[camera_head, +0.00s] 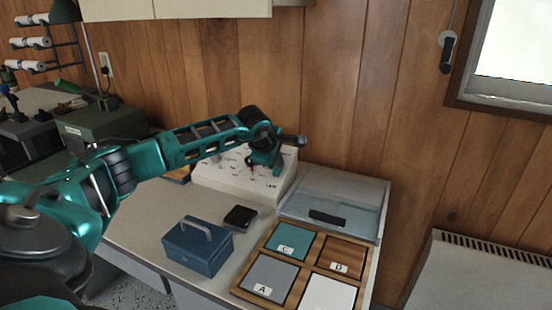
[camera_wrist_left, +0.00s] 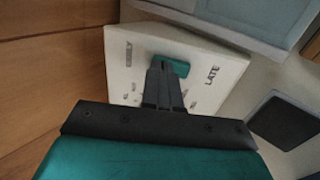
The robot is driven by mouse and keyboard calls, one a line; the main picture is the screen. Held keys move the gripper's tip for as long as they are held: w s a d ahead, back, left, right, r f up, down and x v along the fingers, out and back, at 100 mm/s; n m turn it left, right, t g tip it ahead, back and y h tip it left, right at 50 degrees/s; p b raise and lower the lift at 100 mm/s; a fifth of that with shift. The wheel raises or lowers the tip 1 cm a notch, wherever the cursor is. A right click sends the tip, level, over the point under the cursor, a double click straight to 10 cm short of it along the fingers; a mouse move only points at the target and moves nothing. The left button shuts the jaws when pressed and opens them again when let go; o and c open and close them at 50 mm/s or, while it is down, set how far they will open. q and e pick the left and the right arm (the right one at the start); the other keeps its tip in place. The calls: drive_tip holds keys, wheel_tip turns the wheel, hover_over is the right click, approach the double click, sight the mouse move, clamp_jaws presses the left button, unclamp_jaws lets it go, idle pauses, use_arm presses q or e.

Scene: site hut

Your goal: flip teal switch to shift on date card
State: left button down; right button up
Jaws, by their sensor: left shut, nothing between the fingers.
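A white sloped switch panel (camera_head: 225,181) stands on the counter against the wood wall. In the left wrist view the panel (camera_wrist_left: 120,48) has a LATE label on the right and a label that seems to read EARLY on the left. The teal switch (camera_wrist_left: 181,67) lies between these labels, tilted toward the LATE side, partly hidden by my fingers. My left gripper (camera_head: 251,167) is over the panel, shut and empty. Its fingertips (camera_wrist_left: 160,66) overlap the teal switch; I cannot tell whether they touch it. I cannot make out a date card. My right gripper is not in view.
A blue box with a handle (camera_head: 198,250) and a small black item (camera_head: 240,217) stand in front of the panel. Right of them are a wooden tray (camera_head: 310,262) with lettered compartments and a clear-lidded case (camera_head: 338,191). A heater (camera_head: 480,275) stands at far right.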

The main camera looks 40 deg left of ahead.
use_arm(q)
drive_tip(key=shift+w+f, duration=0.1)
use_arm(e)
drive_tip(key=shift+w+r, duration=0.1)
use_arm(q)
drive_tip(key=shift+f, duration=0.1)
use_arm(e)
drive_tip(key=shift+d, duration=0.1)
use_arm(q)
drive_tip(key=shift+s, duration=0.2)
drive_tip(key=shift+s+d+f+b, duration=0.2)
drive_tip(key=shift+s+f+b, duration=0.1)
drive_tip(key=shift+s, duration=0.25)
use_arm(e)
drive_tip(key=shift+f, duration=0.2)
use_arm(q)
drive_tip(key=shift+r, duration=0.1)
